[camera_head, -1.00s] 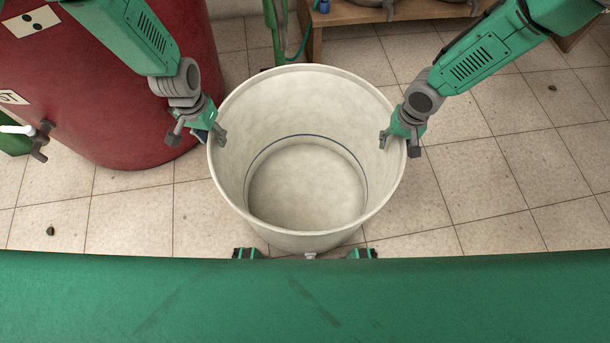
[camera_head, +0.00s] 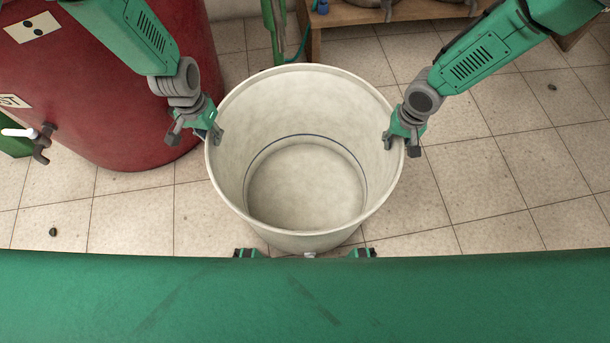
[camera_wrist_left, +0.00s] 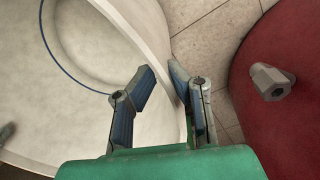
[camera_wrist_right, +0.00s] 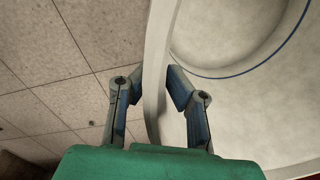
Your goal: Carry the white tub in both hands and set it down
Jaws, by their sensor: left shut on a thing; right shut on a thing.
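The white tub (camera_head: 305,232) is empty and upright in the middle of the head view, with a thin blue line around its inside near the bottom. My left gripper (camera_head: 209,130) is shut on the tub's left rim. My right gripper (camera_head: 399,141) is shut on the right rim. In the left wrist view the fingers (camera_wrist_left: 160,85) straddle the tub's wall (camera_wrist_left: 150,35). In the right wrist view the fingers (camera_wrist_right: 150,85) do the same on its wall (camera_wrist_right: 155,60). The tub's underside is hidden, so I cannot tell its height above the floor.
A large dark red barrel (camera_head: 110,110) with a tap (camera_head: 42,142) stands close on the left, near my left arm. A wooden shelf (camera_head: 350,17) stands behind the tub. Tiled floor (camera_head: 500,190) is clear to the right. Small dark bits lie on the floor.

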